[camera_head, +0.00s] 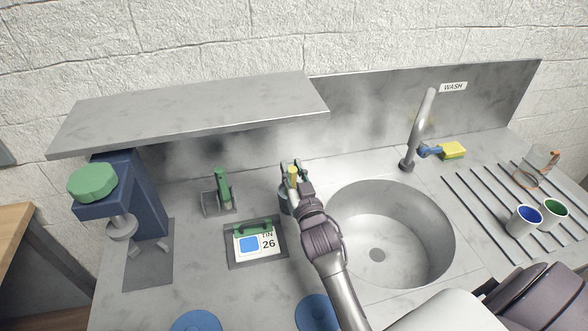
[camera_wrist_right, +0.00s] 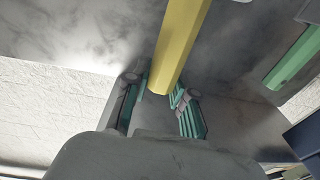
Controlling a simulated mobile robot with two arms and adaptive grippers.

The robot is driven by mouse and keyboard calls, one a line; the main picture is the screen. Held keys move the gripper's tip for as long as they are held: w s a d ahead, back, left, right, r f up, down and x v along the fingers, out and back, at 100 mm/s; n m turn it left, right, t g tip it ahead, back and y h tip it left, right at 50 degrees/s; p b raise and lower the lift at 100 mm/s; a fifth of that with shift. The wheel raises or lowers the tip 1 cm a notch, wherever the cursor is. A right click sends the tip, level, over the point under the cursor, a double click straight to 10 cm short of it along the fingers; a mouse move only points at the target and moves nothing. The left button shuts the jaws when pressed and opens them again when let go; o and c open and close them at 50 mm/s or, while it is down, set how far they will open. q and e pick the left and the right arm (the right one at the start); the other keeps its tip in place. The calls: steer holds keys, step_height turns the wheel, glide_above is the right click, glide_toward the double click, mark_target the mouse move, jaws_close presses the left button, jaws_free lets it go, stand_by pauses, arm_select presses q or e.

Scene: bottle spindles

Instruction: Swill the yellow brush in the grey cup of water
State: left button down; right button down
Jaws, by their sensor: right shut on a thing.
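The brush's bristle end is hidden. A grey cup (camera_head: 284,200) shows only in part, beside and behind my right gripper. Its water is hidden, and I cannot tell how deep the brush is in it. My left gripper is not in view.
A round sink (camera_head: 385,270) with a tap (camera_head: 415,135) lies right of my arm. A green-handled tool (camera_head: 221,185) stands in a wire holder to the left, near a card (camera_head: 256,243). A steel shelf (camera_head: 190,112) overhangs the back. Blue and green cups (camera_head: 524,222) stand far right.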

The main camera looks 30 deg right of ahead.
steer(key=shift+s+d+r, duration=0.1)
steer(key=shift+r, duration=0.1)
steer(key=r+p, duration=0.7)
steer(key=shift+s+d+r, duration=0.1)
steer(key=shift+s+r, duration=0.1)
steer(key=shift+s, duration=0.15)
steer(key=shift+f, duration=0.1)
stand_by(0.3)
step_height(320, 180, up, 5)
steer(key=p, duration=0.5)
stand_by(0.4)
